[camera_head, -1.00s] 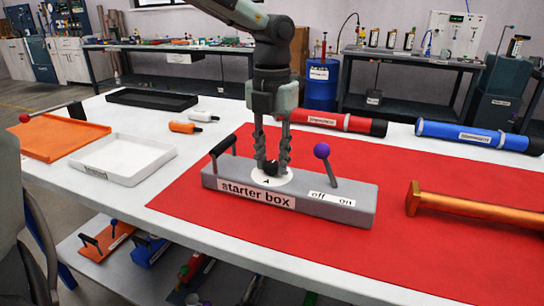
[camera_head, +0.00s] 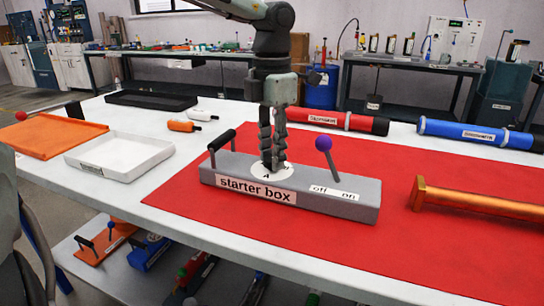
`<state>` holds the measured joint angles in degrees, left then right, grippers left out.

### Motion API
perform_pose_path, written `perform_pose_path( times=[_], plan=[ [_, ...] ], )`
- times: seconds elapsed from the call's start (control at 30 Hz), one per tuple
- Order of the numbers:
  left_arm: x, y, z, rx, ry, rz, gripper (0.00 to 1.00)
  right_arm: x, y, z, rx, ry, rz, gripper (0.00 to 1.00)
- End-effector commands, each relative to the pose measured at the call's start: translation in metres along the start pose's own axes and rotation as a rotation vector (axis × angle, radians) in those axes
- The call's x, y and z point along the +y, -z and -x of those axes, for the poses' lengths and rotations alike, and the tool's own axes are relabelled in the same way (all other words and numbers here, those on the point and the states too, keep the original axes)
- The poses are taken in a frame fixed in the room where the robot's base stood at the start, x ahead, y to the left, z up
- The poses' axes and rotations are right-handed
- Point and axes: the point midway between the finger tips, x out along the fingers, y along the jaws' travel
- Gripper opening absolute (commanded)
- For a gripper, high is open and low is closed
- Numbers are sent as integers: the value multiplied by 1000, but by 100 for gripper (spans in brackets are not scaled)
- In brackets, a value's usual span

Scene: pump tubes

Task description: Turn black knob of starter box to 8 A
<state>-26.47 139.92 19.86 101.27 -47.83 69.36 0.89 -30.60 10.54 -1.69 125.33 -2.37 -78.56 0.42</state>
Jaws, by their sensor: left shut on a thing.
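The grey starter box (camera_head: 330,203) lies on the red mat (camera_head: 370,160) in the middle of the table. It has a white round dial (camera_head: 257,171), an "off on" label and a lever with a purple ball (camera_head: 323,144) on its right, and a black handle (camera_head: 222,140) on its left. My left gripper (camera_head: 273,166) points straight down over the dial, its fingers close together and shut on the black knob, which is mostly hidden between them. The dial marks are too small to read, apart from an "A". My right gripper is not in view.
A red tube (camera_head: 340,120) and a blue tube (camera_head: 470,133) lie behind the box. An orange tube (camera_head: 480,203) lies to the right. A white tray (camera_head: 120,155), an orange tray (camera_head: 50,138) and a black tray (camera_head: 150,99) are on the left. The mat in front is clear.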

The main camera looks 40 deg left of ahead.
Motion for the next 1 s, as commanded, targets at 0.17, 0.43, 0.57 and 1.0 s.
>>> perform_pose_path(
  times=[0.17, 0.43, 0.57, 1.0],
  plan=[
    [0, -1, 0, -3, 0, -157, 0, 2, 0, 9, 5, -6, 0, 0],
    [0, -1, 0, -3, 0, -351, 0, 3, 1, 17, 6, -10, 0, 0],
    [0, -1, 0, -3, 0, -415, 0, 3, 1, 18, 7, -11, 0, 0],
    [0, 0, 1, -2, -1, -495, 0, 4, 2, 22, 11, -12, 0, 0]
  ],
)
